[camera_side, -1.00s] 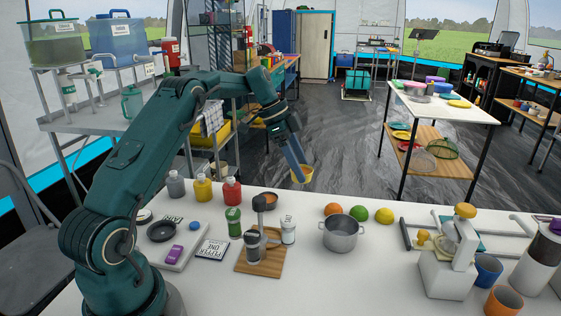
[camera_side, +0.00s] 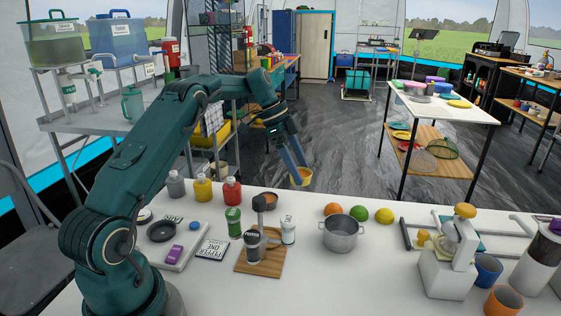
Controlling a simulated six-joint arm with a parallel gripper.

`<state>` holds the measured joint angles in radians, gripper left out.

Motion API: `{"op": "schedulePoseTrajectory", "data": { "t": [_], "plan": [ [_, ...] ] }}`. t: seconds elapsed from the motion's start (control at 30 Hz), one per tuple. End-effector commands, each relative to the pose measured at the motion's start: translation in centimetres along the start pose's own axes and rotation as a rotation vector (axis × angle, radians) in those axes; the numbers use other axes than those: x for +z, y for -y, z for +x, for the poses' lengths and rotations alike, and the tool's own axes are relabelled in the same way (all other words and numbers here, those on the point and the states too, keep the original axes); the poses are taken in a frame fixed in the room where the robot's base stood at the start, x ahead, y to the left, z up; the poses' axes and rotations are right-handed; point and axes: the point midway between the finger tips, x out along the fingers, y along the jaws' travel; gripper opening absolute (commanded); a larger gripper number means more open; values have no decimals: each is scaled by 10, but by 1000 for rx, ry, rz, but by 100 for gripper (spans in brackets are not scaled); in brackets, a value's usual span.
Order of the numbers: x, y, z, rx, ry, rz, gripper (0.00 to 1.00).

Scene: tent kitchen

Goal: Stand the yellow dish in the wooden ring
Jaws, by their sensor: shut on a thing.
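My gripper (camera_side: 296,163) points down beyond the back edge of the white table. It is shut on the yellow dish (camera_side: 301,178), a small cup-like dish, and holds it in the air at the fingertips. The dish and this round thing are apart.
A grinder-like stand on a wooden board (camera_side: 272,265) is in front of the ring. Red (camera_side: 232,190), yellow and grey bottles stand to its left. An orange (camera_side: 333,209), a lime, a lemon and a steel pot (camera_side: 340,234) are to its right.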

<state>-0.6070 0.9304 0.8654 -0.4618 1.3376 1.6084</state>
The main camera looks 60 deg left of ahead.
Motion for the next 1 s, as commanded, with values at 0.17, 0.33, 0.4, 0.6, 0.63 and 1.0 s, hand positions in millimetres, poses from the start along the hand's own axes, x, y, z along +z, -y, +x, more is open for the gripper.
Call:
{"op": "schedulePoseTrajectory", "data": {
  "t": [0.17,0.33,0.4,0.6,0.63,1.0],
  "plan": [
    [11,-23,8,90,0,174,38],
    [24,-60,8,197,-1,395,38],
    [29,-77,7,237,-2,479,38],
    [38,-111,2,300,-1,617,38],
    [39,-114,1,303,0,626,38],
    [45,-121,4,304,-2,621,38]
  ]
}}
